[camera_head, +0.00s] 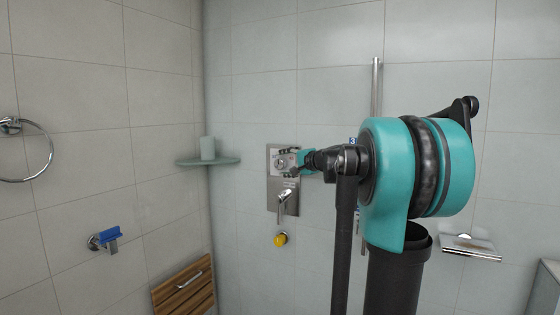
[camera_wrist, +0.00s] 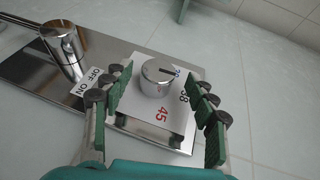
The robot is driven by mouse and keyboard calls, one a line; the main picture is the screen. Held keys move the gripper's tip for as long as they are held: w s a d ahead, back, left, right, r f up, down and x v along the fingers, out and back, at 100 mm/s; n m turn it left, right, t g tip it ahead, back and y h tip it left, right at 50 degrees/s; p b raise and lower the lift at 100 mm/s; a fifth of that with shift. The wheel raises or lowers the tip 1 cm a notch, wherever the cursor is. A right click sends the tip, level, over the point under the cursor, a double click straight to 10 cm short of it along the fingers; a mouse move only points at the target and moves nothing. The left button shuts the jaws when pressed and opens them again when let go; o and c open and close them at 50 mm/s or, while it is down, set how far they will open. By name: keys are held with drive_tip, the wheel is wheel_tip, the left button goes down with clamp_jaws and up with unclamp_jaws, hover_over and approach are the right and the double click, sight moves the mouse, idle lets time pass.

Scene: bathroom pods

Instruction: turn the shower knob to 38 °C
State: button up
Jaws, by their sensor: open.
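The shower knob (camera_wrist: 158,77) is a round chrome knob on a white dial plate (camera_wrist: 160,110) with numbers, "45" in red and what reads as "38" in black. A dark pointer line on the knob points toward the upper right of the wrist view, near a partly hidden blue number. My gripper (camera_wrist: 162,112) is open, its green-padded fingers on either side of the knob with gaps visible. In the head view my gripper (camera_head: 297,160) is in front of the upper part of the steel panel (camera_head: 273,198) and partly hides the dial.
A chrome lever (camera_wrist: 62,45) with an "OFF ON" label (camera_wrist: 97,82) sits beside the dial; it also hangs below it in the head view (camera_head: 287,203). A yellow knob (camera_head: 281,240) is underneath. A corner shelf (camera_head: 220,161) holds a pale cup (camera_head: 207,148). A vertical rail (camera_head: 376,85) stands right.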

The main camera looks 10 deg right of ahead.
drive_tip(key=shift+x, duration=1.35)
drive_tip(key=shift+c, duration=0.2)
drive_tip(key=c, duration=1.1)
drive_tip(key=shift+c, duration=0.2)
drive_tip(key=shift+w+r+t, duration=0.1)
drive_tip(key=shift+t, duration=0.2)
drive_tip(key=o, duration=1.2)
drive_tip(key=shift+y, duration=0.3)
drive_tip(key=v, duration=1.2)
drive_tip(key=shift+r, duration=0.1)
